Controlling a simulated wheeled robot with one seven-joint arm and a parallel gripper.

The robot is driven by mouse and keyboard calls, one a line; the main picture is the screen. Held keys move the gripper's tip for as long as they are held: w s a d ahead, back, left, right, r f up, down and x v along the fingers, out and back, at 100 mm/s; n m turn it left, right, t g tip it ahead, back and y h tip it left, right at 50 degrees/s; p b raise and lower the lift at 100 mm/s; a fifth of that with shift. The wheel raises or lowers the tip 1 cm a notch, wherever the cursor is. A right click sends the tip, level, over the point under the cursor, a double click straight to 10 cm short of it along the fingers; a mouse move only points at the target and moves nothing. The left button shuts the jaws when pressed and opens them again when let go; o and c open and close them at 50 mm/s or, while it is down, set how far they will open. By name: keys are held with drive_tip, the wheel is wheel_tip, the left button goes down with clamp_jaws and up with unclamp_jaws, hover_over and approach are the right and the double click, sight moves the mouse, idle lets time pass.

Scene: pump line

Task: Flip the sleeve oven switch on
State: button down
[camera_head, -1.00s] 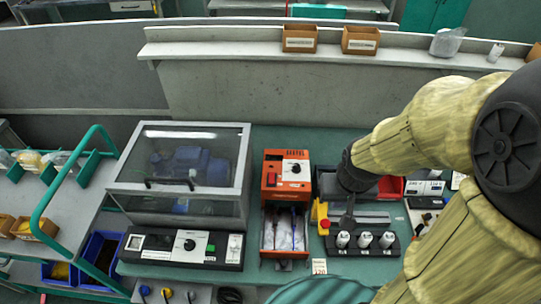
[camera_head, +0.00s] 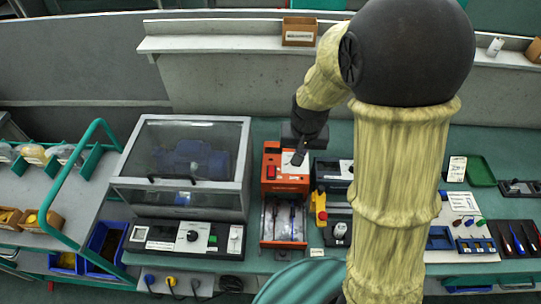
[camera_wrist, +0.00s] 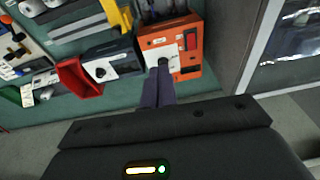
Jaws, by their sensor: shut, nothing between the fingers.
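The orange box (camera_head: 285,181), which looks like the sleeve oven, stands on the green bench with an open tray in front. Its red switch (camera_head: 271,171) is on the left of its front panel. It also shows in the wrist view (camera_wrist: 191,41); whether it is on or off is too small to tell. My gripper (camera_head: 298,158) is shut and empty over the white knob plate beside the switch. In the wrist view its fingertips (camera_wrist: 163,66) overlap the black knob area, to the left of the red switch. I cannot tell whether they touch the panel.
A clear-lidded cabinet (camera_head: 190,165) with a blue motor inside stands close on the left. A black unit with a white plate (camera_head: 338,170) and a yellow stop-button box (camera_head: 319,205) stand close on the right. My arm hides part of the bench.

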drive_tip(key=p, duration=0.1)
hover_over(270, 165)
drive_tip(key=s, duration=0.3)
drive_tip(key=shift+s+f, duration=0.15)
drive_tip(key=shift+f, duration=0.05)
drive_tip(key=w+f+p, duration=0.1)
drive_tip(key=f, duration=0.3)
drive_tip(key=f+p, duration=0.1)
drive_tip(key=f, duration=0.4)
drive_tip(key=w+f+p, duration=0.1)
drive_tip(key=f+p, duration=0.1)
drive_tip(key=f, duration=0.2)
drive_tip(key=shift+w+f, duration=0.3)
drive_tip(key=shift+f, duration=0.05)
